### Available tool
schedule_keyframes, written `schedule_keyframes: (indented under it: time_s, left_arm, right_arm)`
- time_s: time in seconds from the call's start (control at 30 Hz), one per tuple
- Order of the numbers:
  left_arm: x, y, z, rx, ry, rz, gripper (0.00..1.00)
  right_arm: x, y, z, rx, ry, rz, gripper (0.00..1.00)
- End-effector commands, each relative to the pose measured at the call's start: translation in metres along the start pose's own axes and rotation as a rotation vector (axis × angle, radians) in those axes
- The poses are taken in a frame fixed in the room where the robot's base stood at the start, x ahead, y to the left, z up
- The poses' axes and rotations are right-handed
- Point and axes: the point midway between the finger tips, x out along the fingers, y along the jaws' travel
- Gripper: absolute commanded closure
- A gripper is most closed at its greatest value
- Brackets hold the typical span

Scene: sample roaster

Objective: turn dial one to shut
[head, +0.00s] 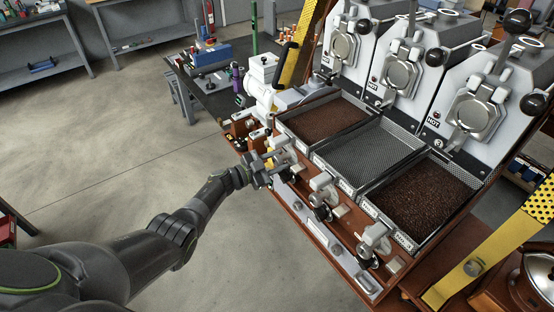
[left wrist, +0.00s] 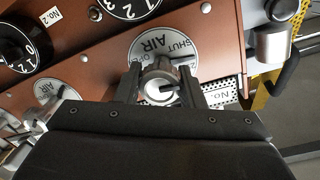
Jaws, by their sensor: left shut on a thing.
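My left gripper (head: 266,170) reaches in from the left to the front panel of the roaster. In the left wrist view its two fingers (left wrist: 160,86) stand either side of a round silver knob and are shut on it. This is the air dial (left wrist: 153,72), in front of a round plate (left wrist: 174,46) marked SHUT, AIR and OPEN, lettered upside down in this view. A dark mark on the knob points to the right of the picture. The number label (left wrist: 230,92) beside it is partly cut off. My right gripper is not in view.
Another air dial (left wrist: 45,90) and black numbered dials (left wrist: 18,50) are close by on the brown panel. Bean trays (head: 325,118) and an empty mesh tray (head: 368,152) lie behind the dials. Silver dials (head: 323,192) continue to the right.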

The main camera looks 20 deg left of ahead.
Motion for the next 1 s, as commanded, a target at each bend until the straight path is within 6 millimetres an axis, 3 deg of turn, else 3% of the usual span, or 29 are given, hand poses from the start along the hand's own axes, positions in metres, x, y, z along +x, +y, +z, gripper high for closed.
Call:
schedule_keyframes:
  time_s: [0.5, 1.0]
  left_arm:
    - [0.0002, -0.0011, -0.0007, -0.446, 0.029, 0.002, 0.87]
    - [0.0, -0.0004, -0.0006, -0.631, 0.042, 0.004, 0.87]
  right_arm:
    - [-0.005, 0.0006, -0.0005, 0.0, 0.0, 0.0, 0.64]
    - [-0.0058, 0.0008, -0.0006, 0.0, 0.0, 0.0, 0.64]
